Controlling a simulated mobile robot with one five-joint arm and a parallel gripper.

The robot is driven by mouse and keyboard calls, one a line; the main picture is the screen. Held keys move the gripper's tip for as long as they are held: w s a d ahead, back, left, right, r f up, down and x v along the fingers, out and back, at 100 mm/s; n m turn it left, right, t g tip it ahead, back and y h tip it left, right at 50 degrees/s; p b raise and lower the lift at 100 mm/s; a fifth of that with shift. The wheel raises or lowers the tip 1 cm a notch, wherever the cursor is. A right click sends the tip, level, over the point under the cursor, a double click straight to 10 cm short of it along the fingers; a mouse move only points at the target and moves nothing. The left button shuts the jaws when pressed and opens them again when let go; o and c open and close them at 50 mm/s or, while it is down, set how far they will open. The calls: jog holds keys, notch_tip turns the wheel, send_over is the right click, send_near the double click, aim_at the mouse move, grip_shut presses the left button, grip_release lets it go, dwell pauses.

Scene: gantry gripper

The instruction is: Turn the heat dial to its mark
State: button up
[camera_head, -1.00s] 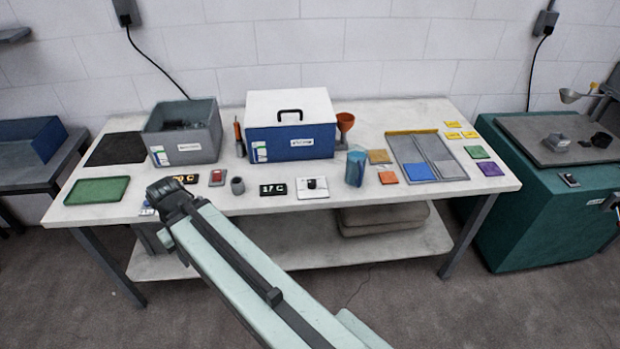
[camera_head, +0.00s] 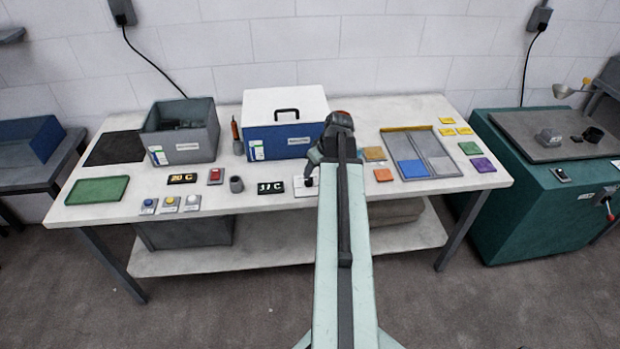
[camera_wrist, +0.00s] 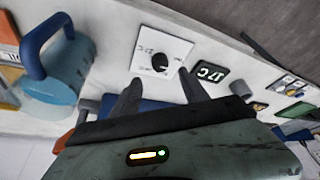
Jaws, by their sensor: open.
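The heat dial is a black knob (camera_wrist: 160,62) on a white square plate (camera_wrist: 172,46) with small dark lettering that I cannot read. In the head view, part of the plate (camera_head: 302,192) shows at the table's front, just left of my arm. My gripper (camera_wrist: 159,77) is open and empty. In the wrist view, the knob appears between and just beyond its fingertips, apart from them. A black temperature display (camera_wrist: 210,72) sits beside the plate, and also shows in the head view (camera_head: 271,188).
A blue cup with a dark blue handle (camera_wrist: 58,78) stands near the plate. A blue box with a white lid (camera_head: 285,120) stands behind. A second display (camera_head: 183,178), a red switch (camera_head: 215,176) and a small grey cup (camera_head: 236,184) are to the left.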

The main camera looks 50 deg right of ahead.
aim_at(309, 180)
jog(key=b+x, duration=0.7)
jog(key=x, duration=0.1)
jog(key=shift+r, duration=0.1)
grip_shut()
jog(key=shift+s+a+m, duration=0.1)
jog(key=shift+m, duration=0.2)
jog(key=m+h, duration=0.1)
jog(key=m, duration=0.1)
jog(key=m+g+h, duration=0.1)
jog(key=m, duration=0.2)
jog(key=shift+a+m, duration=0.1)
jog(key=shift+m, duration=0.2)
jog(key=m+g, duration=0.1)
jog(key=m, duration=0.1)
jog(key=m+h, duration=0.1)
jog(key=m, duration=0.2)
jog(key=shift+m+g+h, duration=0.3)
jog(key=shift+g, duration=0.1)
